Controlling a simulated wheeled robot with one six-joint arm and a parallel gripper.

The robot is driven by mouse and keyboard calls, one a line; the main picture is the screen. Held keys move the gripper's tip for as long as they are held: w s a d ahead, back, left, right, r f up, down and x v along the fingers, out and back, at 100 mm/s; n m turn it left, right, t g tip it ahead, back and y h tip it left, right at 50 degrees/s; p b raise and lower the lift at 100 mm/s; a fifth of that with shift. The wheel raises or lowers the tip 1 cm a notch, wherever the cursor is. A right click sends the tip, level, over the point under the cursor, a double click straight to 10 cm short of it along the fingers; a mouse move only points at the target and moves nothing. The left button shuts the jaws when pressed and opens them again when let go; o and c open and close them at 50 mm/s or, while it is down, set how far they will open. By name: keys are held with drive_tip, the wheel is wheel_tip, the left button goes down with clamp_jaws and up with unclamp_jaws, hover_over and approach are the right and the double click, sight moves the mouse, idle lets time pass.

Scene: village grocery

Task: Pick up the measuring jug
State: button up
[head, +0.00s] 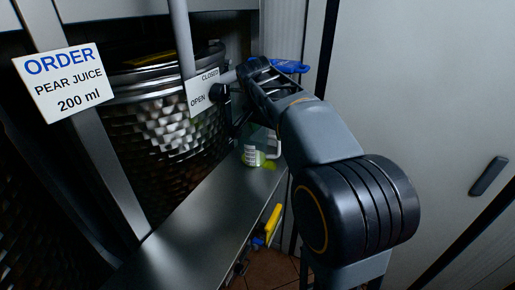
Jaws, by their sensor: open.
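The measuring jug (254,156) is small and clear, with white scale marks and a pale handle on its right. It stands upright on the metal counter under the tank's tap. Yellow-green shows at its base; I cannot tell whether it is inside the jug or on the counter around it. My gripper (243,106) is open, above and slightly left of the jug, close to the tap. Its fingers are dark and partly lost against the tank and tap. I see no contact with the jug.
A dimpled metal tank (165,135) stands behind the counter (190,220). A tap sign (202,96) reads OPEN and CLOSED. An order card (63,82) reads pear juice, 200 ml. A blue object (290,66) is behind my arm. A yellow item (272,222) hangs at the counter edge. The near counter is clear.

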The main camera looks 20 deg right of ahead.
sight(260, 147)
drive_tip(key=shift+w+p+x, duration=0.2)
drive_tip(key=shift+p+x, duration=0.5)
drive_tip(key=shift+x, duration=2.2)
drive_tip(key=shift+a, duration=0.15)
drive_tip(key=shift+c, duration=0.3)
drive_tip(key=c, duration=0.9)
